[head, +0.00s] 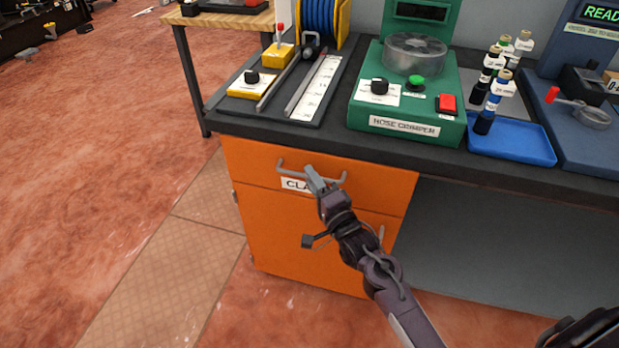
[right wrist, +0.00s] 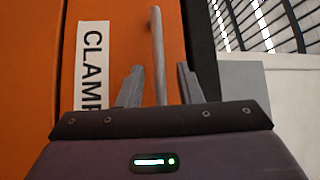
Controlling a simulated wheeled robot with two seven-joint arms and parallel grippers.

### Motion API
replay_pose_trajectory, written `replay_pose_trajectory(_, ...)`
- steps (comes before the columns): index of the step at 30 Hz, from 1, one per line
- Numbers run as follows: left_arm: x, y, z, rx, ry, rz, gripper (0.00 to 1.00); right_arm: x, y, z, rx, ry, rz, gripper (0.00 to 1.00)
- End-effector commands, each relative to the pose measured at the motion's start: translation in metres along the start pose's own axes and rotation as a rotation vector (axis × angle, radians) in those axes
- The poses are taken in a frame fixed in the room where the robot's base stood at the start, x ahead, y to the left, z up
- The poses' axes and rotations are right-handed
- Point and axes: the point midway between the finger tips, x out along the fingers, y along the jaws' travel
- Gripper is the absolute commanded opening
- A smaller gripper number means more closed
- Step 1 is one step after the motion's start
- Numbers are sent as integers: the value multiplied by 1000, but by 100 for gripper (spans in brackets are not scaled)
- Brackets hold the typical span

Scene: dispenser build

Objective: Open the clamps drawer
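The clamps drawer (head: 250,160) is the orange top drawer of the cabinet under the workbench, and its front looks flush with the cabinet. Its white label (head: 294,184) is partly hidden by my right gripper in the head view; the label also shows in the right wrist view (right wrist: 91,65). The grey bar handle (head: 290,171) runs across the drawer front. My right gripper (head: 314,178) is at the handle. In the right wrist view, its fingers (right wrist: 160,85) are open on either side of the handle bar (right wrist: 158,50), with gaps visible. My left gripper is not in view.
The workbench above holds a green hose crimper (head: 405,110), a blue tray (head: 515,145) with bottles, and a dark board with a ruler (head: 316,88). A lower orange door (head: 290,240) is below the drawer.

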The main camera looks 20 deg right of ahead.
Motion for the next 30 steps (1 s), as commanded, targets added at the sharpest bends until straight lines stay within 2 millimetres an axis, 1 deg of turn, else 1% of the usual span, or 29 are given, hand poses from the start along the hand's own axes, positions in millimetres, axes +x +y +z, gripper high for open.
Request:
replay_pose_trajectory(1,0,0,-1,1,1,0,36,6,0,0,0,0,-1,32)
replay_pose_trajectory(4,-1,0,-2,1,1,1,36,12,0,0,0,1,1,32)
replay_pose_trajectory(12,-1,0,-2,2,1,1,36,14,0,0,-1,1,2,32)
replay_pose_trajectory(13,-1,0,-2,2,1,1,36,14,0,0,-1,1,2,31)
replay_pose_trajectory(14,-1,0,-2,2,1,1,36,14,0,0,-1,1,2,27)
replay_pose_trajectory(20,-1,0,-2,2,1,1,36,14,1,0,-1,1,2,1)
replay_pose_trajectory(30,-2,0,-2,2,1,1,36,13,1,0,-1,1,3,0)
